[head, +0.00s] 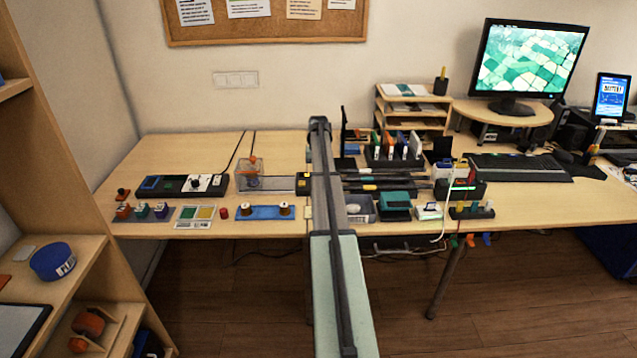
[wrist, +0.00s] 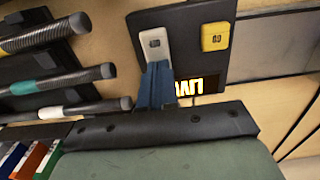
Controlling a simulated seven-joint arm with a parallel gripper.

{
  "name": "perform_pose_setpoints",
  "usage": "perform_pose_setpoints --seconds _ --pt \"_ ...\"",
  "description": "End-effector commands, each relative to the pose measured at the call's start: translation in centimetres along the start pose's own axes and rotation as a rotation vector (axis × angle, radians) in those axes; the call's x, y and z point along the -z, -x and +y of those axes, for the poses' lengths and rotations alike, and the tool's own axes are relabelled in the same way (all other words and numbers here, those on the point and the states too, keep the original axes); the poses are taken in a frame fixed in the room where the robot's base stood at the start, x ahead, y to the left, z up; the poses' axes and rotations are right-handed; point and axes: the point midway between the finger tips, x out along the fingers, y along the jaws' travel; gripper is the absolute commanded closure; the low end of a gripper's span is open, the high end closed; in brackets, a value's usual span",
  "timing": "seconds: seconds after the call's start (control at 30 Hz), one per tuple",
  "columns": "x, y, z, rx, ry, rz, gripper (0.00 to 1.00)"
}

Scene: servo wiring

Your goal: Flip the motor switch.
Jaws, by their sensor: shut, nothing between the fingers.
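A dark panel (wrist: 184,22) fills the top middle of the wrist view. It carries a pale grey switch-like piece (wrist: 155,43) with a dark mark, a yellow square piece (wrist: 215,37), and a lit orange display (wrist: 205,85). My gripper (wrist: 157,68) is shut and empty, its blue fingers over the panel. Its tips overlap the lower edge of the pale piece; I cannot tell whether they touch it. The fingers hide part of the display. In the head view, the yellow piece (head: 303,185) shows just left of my arm, which hides most of the panel and my gripper.
Several dark-handled tools (wrist: 65,80) lie close left of my fingers. Coloured upright items (wrist: 28,160) stand at the lower left. In the head view, a clear box (head: 249,174) and a black unit (head: 181,186) stand left of my arm. A power strip (head: 460,189) is to the right.

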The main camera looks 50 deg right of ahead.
Motion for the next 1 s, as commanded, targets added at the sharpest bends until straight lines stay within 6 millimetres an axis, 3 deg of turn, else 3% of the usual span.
perform_pose_setpoints --seconds 1.0 --pt "0.1 6.5 0.0 0.000 0.000 0.002 1.00"
